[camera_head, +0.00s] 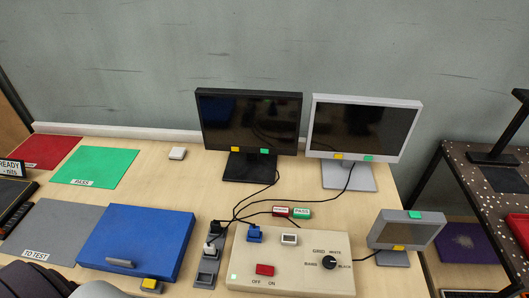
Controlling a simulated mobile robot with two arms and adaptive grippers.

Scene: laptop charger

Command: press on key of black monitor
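The black monitor (250,112) stands upright at the back middle of the wooden table on a black base (248,168). Its screen is dark. Two small keys sit on its lower bezel, a yellow key (235,149) on the left and a green key (265,151) to its right. I see no label on them. A cable runs from the monitor down to the power strip. Dark and grey rounded shapes at the bottom left edge look like part of my arm. Neither gripper's fingers show, and nothing touches the monitor.
A white monitor (362,128) stands close on the right, and a small grey monitor (405,232) at the front right. A beige control box (300,262), power strip (207,262) and blue case (138,238) fill the front. Loose cables cross before the black monitor.

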